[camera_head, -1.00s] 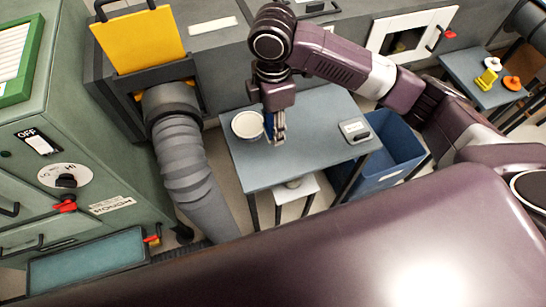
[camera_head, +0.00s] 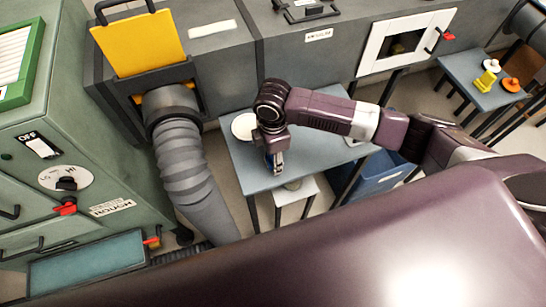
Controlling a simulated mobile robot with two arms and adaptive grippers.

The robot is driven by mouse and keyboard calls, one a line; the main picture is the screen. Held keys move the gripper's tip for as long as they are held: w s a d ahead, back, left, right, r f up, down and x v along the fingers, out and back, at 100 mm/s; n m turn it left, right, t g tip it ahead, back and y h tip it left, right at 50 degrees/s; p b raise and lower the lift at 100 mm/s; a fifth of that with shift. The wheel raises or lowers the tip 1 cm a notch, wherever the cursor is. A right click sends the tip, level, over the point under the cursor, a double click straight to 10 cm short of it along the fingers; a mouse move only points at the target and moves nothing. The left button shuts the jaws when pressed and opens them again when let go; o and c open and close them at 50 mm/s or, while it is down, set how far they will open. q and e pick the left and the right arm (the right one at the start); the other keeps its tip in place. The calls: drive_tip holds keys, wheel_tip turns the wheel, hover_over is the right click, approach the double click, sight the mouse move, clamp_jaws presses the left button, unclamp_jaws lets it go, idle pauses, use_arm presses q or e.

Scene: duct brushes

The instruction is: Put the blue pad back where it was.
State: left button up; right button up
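My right gripper (camera_head: 275,163) comes in from the right and points down over the small grey-blue table. A narrow blue piece, seemingly the blue pad (camera_head: 267,160), shows edge-on at its fingers. The gripper appears shut on it, near the table's front edge; the small gap to the tabletop is hard to judge. A round white dish (camera_head: 243,126) sits on the table behind and left of the gripper, partly hidden by my wrist. My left gripper is not in view.
The table (camera_head: 243,174) has a blue bin (camera_head: 378,178) at its right and a white stool (camera_head: 293,193) below. A grey hose (camera_head: 185,160) stands left. A side table (camera_head: 460,68) at far right bears yellow, white and orange pieces.

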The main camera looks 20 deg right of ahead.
drive_tip(key=shift+f, duration=0.1)
drive_tip(key=o, duration=1)
wheel_tip(320, 180, up, 12)
drive_tip(key=shift+r+b, duration=0.15)
drive_tip(key=shift+b, duration=0.2)
